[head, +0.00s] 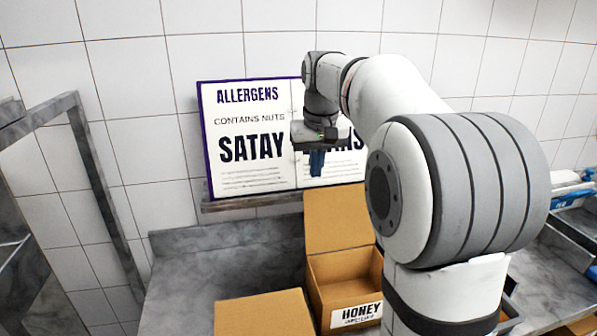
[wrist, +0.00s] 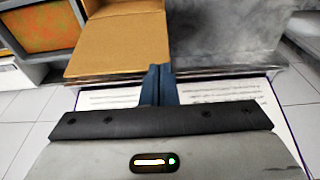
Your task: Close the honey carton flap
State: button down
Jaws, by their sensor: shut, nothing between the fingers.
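The honey carton (head: 342,282) is a brown box with a white HONEY label (head: 357,315) on its front, standing on the grey counter. Its top is open. Its flap (head: 337,218) stands up from the back edge, in front of the wall. In the wrist view a tan panel, which looks like the flap (wrist: 115,42), lies beyond and to the left of the fingertips. My gripper (head: 316,174) has blue fingers pointing down and is shut and empty, above the flap in the picture. Its fingers also show in the wrist view (wrist: 159,75). Contact with the flap cannot be told.
An open allergen book (head: 252,150) rests on a wall ledge behind my gripper. A second carton (head: 262,314) with a closed top stands left of the honey carton. The grey counter (head: 215,275) is bare at the back left. My arm hides part of the right side.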

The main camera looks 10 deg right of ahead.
jog(key=w+d+r, duration=0.1)
jog(key=w+d, duration=0.3)
jog(key=w, duration=0.6)
notch_tip(320, 180, down, 9)
jog(key=s+p, duration=0.2)
jog(key=shift+s+r+g, duration=0.15)
jog(key=shift+s+g, duration=0.15)
jog(key=shift+s+a, duration=0.1)
